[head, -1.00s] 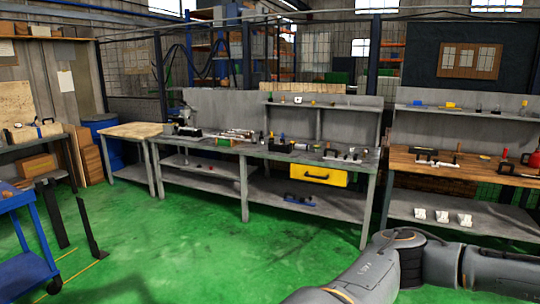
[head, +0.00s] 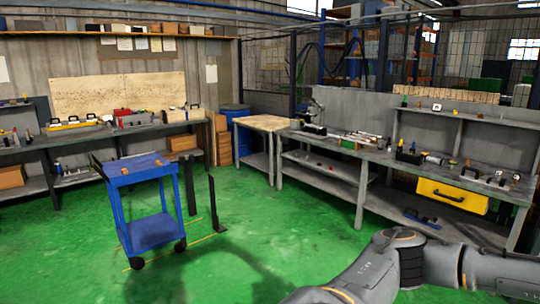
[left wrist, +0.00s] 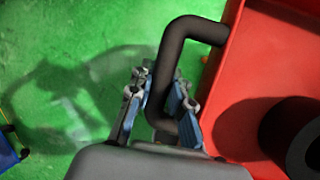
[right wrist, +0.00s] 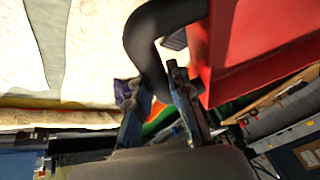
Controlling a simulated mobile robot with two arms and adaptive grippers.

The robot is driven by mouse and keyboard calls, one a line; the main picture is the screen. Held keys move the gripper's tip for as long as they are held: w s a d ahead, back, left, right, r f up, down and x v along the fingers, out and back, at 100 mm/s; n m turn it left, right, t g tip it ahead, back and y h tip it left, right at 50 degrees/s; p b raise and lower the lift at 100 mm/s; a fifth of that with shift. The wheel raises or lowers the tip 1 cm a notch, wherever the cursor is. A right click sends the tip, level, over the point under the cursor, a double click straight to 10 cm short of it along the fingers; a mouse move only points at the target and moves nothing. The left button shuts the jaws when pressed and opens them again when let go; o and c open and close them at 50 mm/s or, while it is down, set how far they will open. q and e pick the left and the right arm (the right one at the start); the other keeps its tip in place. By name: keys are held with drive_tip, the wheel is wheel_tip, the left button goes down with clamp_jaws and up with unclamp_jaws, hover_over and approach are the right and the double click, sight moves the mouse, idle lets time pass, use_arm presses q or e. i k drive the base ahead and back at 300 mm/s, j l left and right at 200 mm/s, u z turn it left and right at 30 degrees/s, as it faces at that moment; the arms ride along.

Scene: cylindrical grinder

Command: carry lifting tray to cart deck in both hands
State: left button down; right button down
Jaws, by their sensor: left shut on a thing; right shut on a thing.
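The red lifting tray (left wrist: 250,85) fills the right side of the left wrist view, and part of it shows in the right wrist view (right wrist: 255,40). My left gripper (left wrist: 160,98) is shut on one black bent tray handle (left wrist: 170,55). My right gripper (right wrist: 153,90) is shut on the other black handle (right wrist: 150,40). A dark round part (left wrist: 290,135) lies at the tray. The blue cart stands left of centre in the head view, with its blue top deck (head: 133,172) bearing a few small brown pieces. Tray and grippers are out of the head view.
Dark upright posts (head: 213,205) stand on the green floor just right of the cart. A wood-topped table (head: 262,123) and a long grey workbench (head: 340,150) line the back and right. Another bench (head: 90,132) is behind the cart. The floor before the cart is clear.

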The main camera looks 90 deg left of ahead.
sight(136, 164)
drive_tip(key=u, duration=3.45)
drive_tip(key=i+u, duration=0.15)
drive_tip(key=i, duration=3)
